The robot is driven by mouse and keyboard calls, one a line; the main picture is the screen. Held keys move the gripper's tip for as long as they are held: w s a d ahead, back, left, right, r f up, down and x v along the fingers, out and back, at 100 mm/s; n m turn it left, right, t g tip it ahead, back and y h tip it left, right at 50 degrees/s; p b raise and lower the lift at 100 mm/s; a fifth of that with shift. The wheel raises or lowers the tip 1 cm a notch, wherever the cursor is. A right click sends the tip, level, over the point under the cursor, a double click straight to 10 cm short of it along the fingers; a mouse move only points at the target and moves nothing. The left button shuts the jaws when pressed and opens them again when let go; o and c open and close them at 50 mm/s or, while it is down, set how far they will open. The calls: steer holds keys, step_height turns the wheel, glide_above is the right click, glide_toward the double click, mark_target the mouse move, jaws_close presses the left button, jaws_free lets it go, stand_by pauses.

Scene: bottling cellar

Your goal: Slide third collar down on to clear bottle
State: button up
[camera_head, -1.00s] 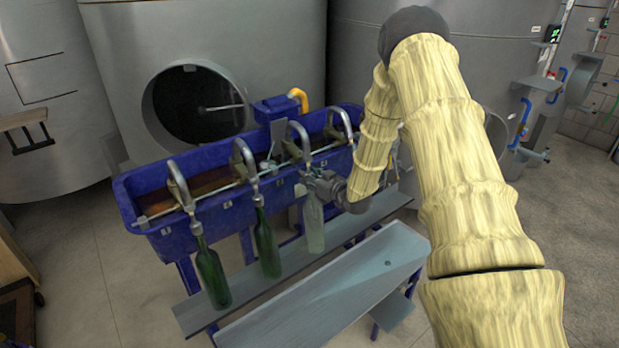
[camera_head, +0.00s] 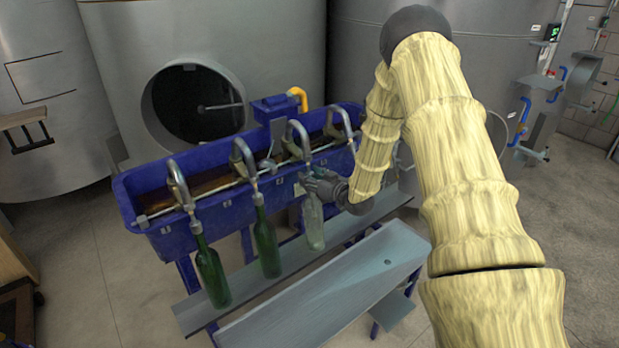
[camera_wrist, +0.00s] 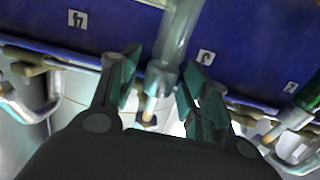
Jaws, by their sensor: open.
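The clear bottle (camera_head: 313,226) stands upright on the shelf under the third spout (camera_head: 299,142) from the left. My gripper (camera_head: 316,185) is at the bottle's neck, just below that spout, and hides the neck and the third collar in the head view.
Two green bottles (camera_head: 265,248) (camera_head: 210,275) stand left under their own spouts. The blue trough (camera_head: 200,230) runs behind. A grey sloped board (camera_head: 335,290) lies in front of the bottle shelf (camera_head: 195,312). Another spout (camera_head: 343,122) is just right, close to my arm.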

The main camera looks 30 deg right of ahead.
steer(key=s+r+p, duration=0.1)
steer(key=s+p, duration=0.1)
steer(key=s, duration=0.5)
steer(key=shift+d+r, duration=0.2)
steer(key=shift+d, duration=0.05)
stand_by(0.4)
stand_by(0.4)
steer(key=s+a+f+m+g+b, duration=0.1)
steer(key=s+a+f+g, duration=0.3)
steer(key=s+a+f, duration=0.6)
steer(key=s+a+f+g+b, duration=0.1)
steer(key=s+a+f+g, duration=0.3)
steer(key=s+a+f, duration=0.65)
steer(key=s+a+f+g, duration=0.2)
steer(key=s+a+f, duration=0.1)
steer(key=s, duration=0.5)
steer(key=s+a+f+g, duration=0.3)
steer(key=s, duration=0.5)
steer(key=s+a+f+g+h, duration=0.1)
steer(key=s+a+f+g, duration=0.2)
steer(key=s, duration=0.5)
steer(key=shift+f+b, duration=0.3)
steer(key=shift+b, duration=0.1)
